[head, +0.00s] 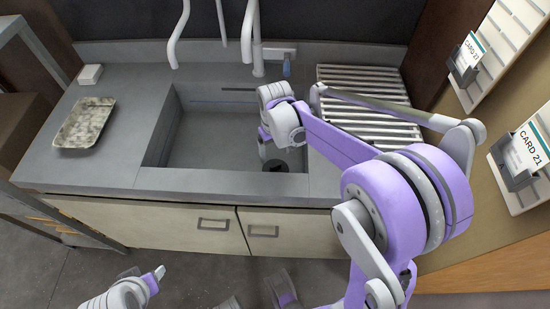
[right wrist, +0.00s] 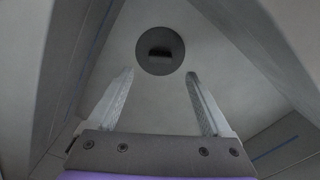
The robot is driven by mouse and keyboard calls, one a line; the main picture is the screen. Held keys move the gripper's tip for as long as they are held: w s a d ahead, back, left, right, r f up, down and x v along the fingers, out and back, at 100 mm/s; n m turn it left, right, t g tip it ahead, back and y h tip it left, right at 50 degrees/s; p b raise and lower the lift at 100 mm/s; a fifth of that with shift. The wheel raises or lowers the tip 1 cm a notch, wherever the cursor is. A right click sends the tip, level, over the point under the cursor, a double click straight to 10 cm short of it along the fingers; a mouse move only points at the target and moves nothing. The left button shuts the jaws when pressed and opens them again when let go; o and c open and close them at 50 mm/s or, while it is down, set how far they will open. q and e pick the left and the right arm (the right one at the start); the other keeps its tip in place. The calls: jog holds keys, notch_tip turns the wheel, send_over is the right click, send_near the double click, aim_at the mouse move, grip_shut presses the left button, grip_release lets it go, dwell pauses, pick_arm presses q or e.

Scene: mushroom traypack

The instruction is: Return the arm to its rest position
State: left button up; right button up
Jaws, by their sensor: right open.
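My right arm (head: 330,140) reaches forward over the counter, with its wrist above the right part of the sink (head: 215,135). In the right wrist view my right gripper (right wrist: 160,74) is open. Its two fingers are well apart with nothing between them. They point down toward the round dark drain (right wrist: 160,50) in the sink floor; the drain also shows in the head view (head: 276,166). Part of my left arm (head: 125,293) shows low at the left, but I cannot make out its gripper.
A speckled tray (head: 84,123) and a small white block (head: 90,74) sit on the left counter. Faucets (head: 257,45) hang over the sink's back. A slatted drainboard (head: 365,100) lies right of the sink. Card holders (head: 515,165) stand at far right.

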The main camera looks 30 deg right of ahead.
jog(key=shift+r, duration=2.25)
jog(key=s+a+r+t+p, duration=0.1)
jog(key=s+a+r+p, duration=0.1)
jog(key=s, duration=0.3)
jog(key=s+a+r+t+p, duration=0.2)
jog(key=s+r+p, duration=0.1)
jog(key=s, duration=0.2)
jog(key=s+a+r+t+p, duration=0.2)
jog(key=s+r, duration=0.1)
jog(key=s, duration=0.2)
jog(key=shift+a, duration=0.25)
jog(key=shift+s+a+f+p, duration=0.15)
jog(key=shift+s+a+p, duration=0.05)
jog(key=shift+s+p, duration=0.25)
